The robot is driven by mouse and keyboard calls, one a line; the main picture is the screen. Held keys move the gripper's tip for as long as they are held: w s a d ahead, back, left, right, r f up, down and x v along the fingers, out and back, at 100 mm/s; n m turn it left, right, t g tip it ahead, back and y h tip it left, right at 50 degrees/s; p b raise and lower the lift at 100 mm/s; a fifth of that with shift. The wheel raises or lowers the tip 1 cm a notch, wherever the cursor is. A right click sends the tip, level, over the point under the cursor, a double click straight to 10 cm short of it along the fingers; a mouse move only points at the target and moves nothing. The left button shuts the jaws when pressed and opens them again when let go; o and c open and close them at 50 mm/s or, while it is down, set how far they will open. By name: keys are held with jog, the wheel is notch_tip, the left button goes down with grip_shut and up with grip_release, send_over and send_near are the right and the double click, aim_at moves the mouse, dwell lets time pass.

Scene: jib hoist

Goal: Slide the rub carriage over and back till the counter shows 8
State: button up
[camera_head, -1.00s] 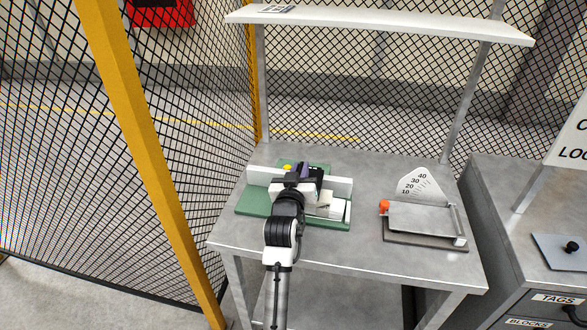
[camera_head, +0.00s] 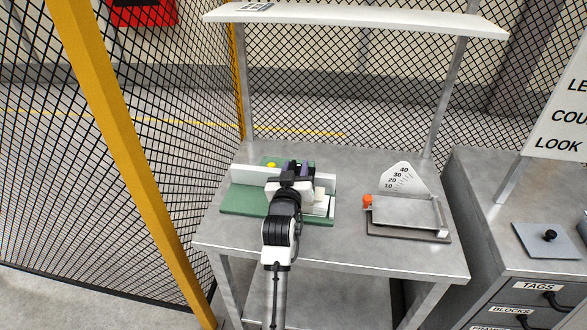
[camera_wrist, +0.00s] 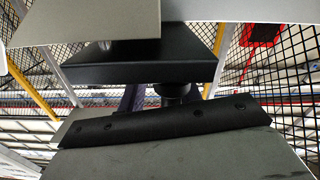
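The rub rig with a green base (camera_head: 240,202) and white side walls (camera_head: 247,174) stands on the left of the grey bench in the head view. A yellow part (camera_head: 271,165) and a purple part (camera_head: 303,168) show at its back. My gripper (camera_head: 289,178) is over the middle of the rig, at the black and purple parts, and hides much of what I take to be the carriage. In the wrist view, a black block (camera_wrist: 140,72) is close to the lens. I cannot tell whether my fingers touch or hold it. No counter number is readable.
A small device with a fan-shaped scale (camera_head: 400,177) and an orange knob (camera_head: 367,201) stands to the right on the bench. A white shelf (camera_head: 370,22) spans above. Mesh fencing with a yellow post (camera_head: 95,120) is on the left. A drawer cabinet (camera_head: 525,250) stands right.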

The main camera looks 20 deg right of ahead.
jog(key=shift+a, duration=0.15)
jog(key=shift+s+a, duration=0.1)
jog(key=b+v, duration=0.4)
jog(key=v, duration=0.9)
jog(key=shift+s+a+r+p, duration=0.15)
jog(key=shift+s+p, duration=0.1)
jog(key=shift+p, duration=0.2)
jog(key=shift+a+p, duration=0.3)
jog(key=shift+p, duration=0.05)
jog(key=p+x, duration=0.4)
jog(key=x, duration=1)
jog(key=shift+a, duration=0.1)
